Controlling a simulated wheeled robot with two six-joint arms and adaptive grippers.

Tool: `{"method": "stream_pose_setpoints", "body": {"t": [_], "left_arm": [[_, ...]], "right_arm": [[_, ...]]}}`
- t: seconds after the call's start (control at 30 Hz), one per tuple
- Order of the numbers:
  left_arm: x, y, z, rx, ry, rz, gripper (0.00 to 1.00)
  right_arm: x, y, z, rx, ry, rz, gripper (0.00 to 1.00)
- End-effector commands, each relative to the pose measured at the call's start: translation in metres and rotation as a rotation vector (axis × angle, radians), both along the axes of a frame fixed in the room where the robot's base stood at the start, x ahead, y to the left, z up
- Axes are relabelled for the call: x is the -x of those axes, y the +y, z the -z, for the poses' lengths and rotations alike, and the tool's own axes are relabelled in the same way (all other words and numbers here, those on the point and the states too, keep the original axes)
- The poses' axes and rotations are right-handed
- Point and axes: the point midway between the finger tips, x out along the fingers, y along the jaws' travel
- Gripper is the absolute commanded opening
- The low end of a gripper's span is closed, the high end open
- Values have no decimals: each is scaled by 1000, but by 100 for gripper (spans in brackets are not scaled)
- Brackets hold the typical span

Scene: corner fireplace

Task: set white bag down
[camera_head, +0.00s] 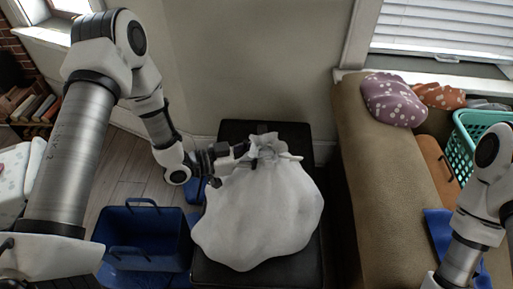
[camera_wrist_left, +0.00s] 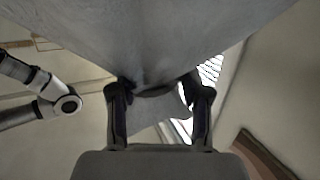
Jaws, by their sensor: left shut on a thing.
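The white bag (camera_head: 262,215) is a large, full sack with a gathered, tied neck, in the middle of the head view. It is over a dark flat-topped surface (camera_head: 235,272); I cannot tell whether its bottom touches it. My left gripper (camera_head: 243,152) comes in from the left and is shut on the bag's neck. In the left wrist view the bag (camera_wrist_left: 150,35) fills the top, and the fingers (camera_wrist_left: 160,100) close around its gathered cloth. My right arm shows at the right edge of the head view, but its gripper is out of sight.
A blue basket (camera_head: 145,225) stands on the floor left of the dark surface. A brown sofa (camera_head: 385,180) is at the right, with a spotted purple cushion (camera_head: 394,99) and a teal basket (camera_head: 482,145). A wall closes off the back.

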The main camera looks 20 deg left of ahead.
Motion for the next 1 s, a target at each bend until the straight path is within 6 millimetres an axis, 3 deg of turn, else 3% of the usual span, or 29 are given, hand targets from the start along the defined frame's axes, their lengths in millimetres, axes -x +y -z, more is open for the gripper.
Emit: {"method": "stream_pose_setpoints", "body": {"t": [0.13,0.17,0.2,0.63,1.0], "left_arm": [[0,0,0,-1,0,-1,0],[1,0,2,-4,5,0,58],[1,0,2,-4,5,0,72],[5,8,-1,-1,4,-5,73],[52,68,-15,3,2,-11,73]], "right_arm": [[0,0,0,0,0,0,40],[0,0,0,0,0,0,40],[0,0,0,0,0,0,40],[0,0,-1,0,0,0,40],[0,0,-13,0,0,0,40]]}}
